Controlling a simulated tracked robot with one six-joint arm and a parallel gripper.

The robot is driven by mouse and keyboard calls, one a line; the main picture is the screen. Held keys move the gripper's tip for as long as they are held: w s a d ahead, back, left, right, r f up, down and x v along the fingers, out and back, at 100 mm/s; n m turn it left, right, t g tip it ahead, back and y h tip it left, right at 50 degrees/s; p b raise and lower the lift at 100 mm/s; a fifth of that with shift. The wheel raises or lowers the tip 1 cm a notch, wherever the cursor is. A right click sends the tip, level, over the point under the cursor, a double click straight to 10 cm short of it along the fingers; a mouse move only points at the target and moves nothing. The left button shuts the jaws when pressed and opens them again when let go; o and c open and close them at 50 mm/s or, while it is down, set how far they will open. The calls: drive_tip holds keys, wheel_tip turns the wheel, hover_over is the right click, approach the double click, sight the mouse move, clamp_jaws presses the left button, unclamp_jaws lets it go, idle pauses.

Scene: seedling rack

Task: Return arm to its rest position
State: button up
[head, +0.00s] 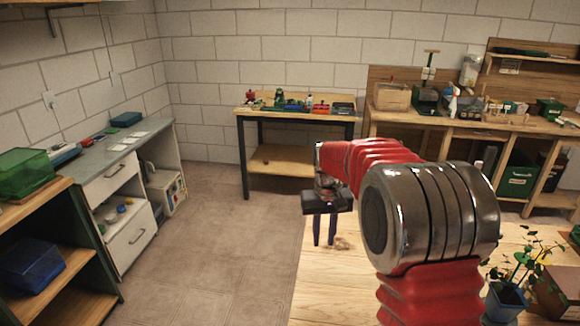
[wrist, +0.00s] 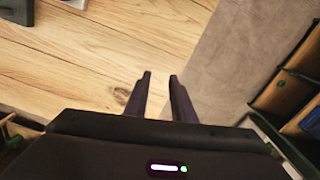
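My gripper (head: 324,243) hangs at the end of my red and silver arm, over the left edge of the wooden table (head: 325,285) in the head view. Its two dark fingers point down. In the wrist view the gripper (wrist: 160,78) shows two fingers apart with nothing between them. Below the fingertips are bare table top and, to the right, the floor (wrist: 230,60). The arm hides part of the table in the head view.
A potted plant (head: 507,297) in a blue pot stands on the table at the right. A workbench (head: 262,111) with small items stands at the back. Shelving (head: 60,212) and a grey-topped cabinet (head: 115,178) stand at the left. The floor between is clear.

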drive_tip(key=s+r+t, duration=0.2)
drive_tip(key=s+r, duration=0.1)
drive_tip(key=s, duration=0.7)
drive_tip(key=s+r+t, duration=0.1)
drive_tip(key=s+r, duration=0.3)
drive_tip(key=s, duration=0.7)
drive_tip(key=s+r+t, duration=0.2)
drive_tip(key=s+r, duration=0.1)
drive_tip(key=s, duration=0.8)
drive_tip(key=shift+s+r+t, duration=0.15)
drive_tip(key=shift+r+t, duration=0.15)
